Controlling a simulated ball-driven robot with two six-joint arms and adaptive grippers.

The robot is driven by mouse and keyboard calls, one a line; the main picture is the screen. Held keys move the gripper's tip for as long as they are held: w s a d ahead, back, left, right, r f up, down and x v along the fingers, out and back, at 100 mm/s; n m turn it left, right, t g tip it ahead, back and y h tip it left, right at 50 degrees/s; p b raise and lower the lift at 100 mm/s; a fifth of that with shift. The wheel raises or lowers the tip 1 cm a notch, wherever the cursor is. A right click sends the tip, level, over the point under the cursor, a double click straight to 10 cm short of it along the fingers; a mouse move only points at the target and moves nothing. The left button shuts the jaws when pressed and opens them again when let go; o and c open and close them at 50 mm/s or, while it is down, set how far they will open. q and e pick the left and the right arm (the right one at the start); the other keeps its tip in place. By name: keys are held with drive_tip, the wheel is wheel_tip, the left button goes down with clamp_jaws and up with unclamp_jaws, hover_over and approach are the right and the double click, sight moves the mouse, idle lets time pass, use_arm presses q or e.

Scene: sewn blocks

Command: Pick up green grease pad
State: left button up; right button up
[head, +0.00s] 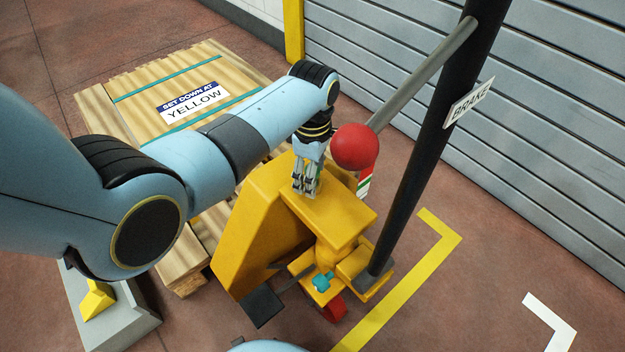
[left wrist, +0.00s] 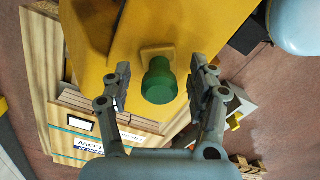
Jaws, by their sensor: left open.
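The green grease pad (left wrist: 158,84) shows in the left wrist view as a short dark-green cylinder. It sits on a small yellow mount on the yellow body of a pallet truck (head: 262,228). My left gripper (left wrist: 159,68) is open, with one finger on each side of the pad and a gap to both. In the head view my left gripper (head: 305,188) points down at the top of the yellow body, and I cannot make out the pad there. My right gripper is not in view.
A black pole with a BRAKE sign (head: 468,102) and a grey lever with a red ball (head: 354,147) stand close right of my left gripper. A teal knob (head: 322,281) sits low on the truck. A wooden crate (head: 125,92) labelled YELLOW lies behind. Floor at right is mostly clear.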

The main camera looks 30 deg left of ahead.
use_arm(q)
drive_tip(key=shift+c, duration=0.2)
clamp_jaws()
wheel_tip(320, 180, up, 10)
drive_tip(key=p, duration=0.4)
drive_tip(key=shift+f+p, duration=0.25)
drive_tip(key=shift+p, duration=0.05)
drive_tip(key=shift+r, duration=0.3)
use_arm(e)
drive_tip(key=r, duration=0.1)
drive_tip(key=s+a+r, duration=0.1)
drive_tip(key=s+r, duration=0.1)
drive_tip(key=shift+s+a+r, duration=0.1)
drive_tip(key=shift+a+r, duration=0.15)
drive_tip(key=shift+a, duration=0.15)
